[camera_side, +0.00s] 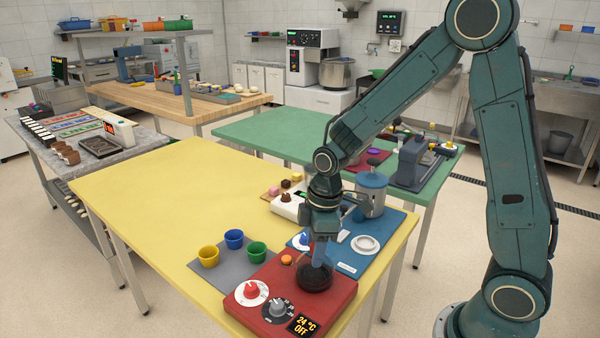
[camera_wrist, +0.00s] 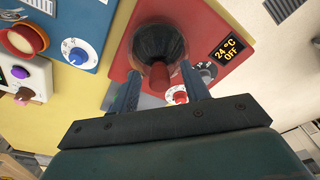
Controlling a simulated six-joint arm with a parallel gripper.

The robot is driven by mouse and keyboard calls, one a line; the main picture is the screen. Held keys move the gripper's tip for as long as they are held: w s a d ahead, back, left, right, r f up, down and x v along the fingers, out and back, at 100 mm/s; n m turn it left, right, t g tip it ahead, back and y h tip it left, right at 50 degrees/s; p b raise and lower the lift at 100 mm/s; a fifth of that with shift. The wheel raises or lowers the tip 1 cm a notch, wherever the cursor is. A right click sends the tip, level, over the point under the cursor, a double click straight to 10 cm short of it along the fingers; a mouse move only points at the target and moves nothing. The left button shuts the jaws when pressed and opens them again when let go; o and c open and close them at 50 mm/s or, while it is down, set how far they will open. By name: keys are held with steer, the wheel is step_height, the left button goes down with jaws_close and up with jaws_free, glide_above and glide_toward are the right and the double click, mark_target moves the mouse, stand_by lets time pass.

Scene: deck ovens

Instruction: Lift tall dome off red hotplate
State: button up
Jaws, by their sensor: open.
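In the wrist view the dome (camera_wrist: 158,38) has a brown knob (camera_wrist: 159,77) pointing toward the camera. My gripper (camera_side: 320,252) points down above the dome. In the wrist view my gripper (camera_wrist: 161,72) is open, with its blue fingers apart on either side of the knob. I cannot tell whether either finger touches it.
A blue unit (camera_side: 341,259) with a white ring and a grey lidded pot (camera_side: 371,196) stands just behind the hotplate. A grey mat (camera_side: 228,276) with yellow, blue and green cups lies to its left. The left part of the yellow table (camera_side: 150,205) is clear.

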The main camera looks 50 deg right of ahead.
steer(key=c, duration=1)
steer(key=shift+o, duration=0.2)
step_height(320, 180, up, 20)
stand_by(0.4)
stand_by(0.4)
